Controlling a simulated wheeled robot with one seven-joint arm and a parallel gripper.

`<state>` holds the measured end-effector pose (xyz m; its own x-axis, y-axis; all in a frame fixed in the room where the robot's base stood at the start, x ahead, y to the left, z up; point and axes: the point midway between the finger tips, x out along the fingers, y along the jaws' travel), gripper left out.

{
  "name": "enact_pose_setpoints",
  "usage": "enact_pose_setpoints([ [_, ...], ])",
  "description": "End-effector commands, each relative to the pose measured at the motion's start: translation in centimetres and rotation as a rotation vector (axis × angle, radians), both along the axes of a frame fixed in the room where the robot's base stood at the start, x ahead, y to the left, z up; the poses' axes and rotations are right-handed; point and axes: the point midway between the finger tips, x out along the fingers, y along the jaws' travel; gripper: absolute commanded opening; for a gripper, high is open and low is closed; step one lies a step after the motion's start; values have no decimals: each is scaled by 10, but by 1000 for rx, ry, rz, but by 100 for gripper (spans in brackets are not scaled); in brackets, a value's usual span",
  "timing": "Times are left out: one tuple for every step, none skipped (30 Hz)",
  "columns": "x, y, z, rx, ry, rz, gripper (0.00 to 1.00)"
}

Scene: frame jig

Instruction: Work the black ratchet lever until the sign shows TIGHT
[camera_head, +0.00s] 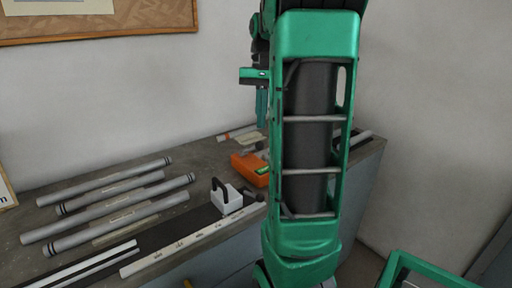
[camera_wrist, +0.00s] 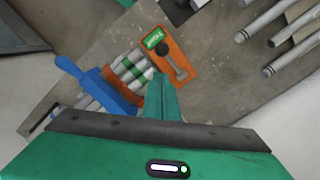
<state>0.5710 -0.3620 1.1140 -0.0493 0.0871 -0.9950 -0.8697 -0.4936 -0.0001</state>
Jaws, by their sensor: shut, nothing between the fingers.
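The orange ratchet body (camera_wrist: 168,54) stands on the grey bench, and it also shows in the head view (camera_head: 247,168). Its small sign (camera_wrist: 154,38) is green with light letters, too small for me to read surely. The dark ratchet lever (camera_wrist: 179,67) lies along the orange body's face, with a round hub at one end. In the head view my arm hides part of this area. My gripper (camera_wrist: 162,92) is shut and empty, pointing down; its fingertips appear near the body's edge. In the head view my gripper (camera_head: 262,122) hangs above the bench behind my arm.
Grey tubes with a green band (camera_wrist: 132,68) lie beside the orange body, next to a blue handled part (camera_wrist: 104,86). Several loose grey tubes (camera_head: 118,222) lie on the bench's left. A white block with a black handle (camera_head: 227,197) stands near the front edge.

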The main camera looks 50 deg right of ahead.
Motion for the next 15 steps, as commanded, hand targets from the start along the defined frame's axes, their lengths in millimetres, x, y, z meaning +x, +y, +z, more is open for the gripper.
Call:
enact_pose_setpoints([
  [0, -3, 10, -2, -2, -2, 0],
  [0, -4, 16, -2, -1, -3, 0],
  [0, -4, 23, -4, 0, -2, 0],
  [0, -4, 22, -1, 1, -4, 0],
  [0, -3, 23, 0, 2, -3, 0],
  [0, -3, 25, 1, 1, -4, 0],
  [1, -3, 27, 1, 1, -3, 0],
  [1, -3, 28, 1, 1, -4, 0],
  [1, -4, 30, 2, 1, -4, 0],
  [1, -3, 31, 2, 1, -3, 0],
  [1, -4, 32, 1, 1, -5, 0],
  [2, -4, 34, 1, 1, -3, 0],
  [1, -4, 35, 1, 1, -5, 0],
  [2, -4, 36, 1, 1, -3, 0],
  [1, -4, 37, 1, 1, -4, 0],
])
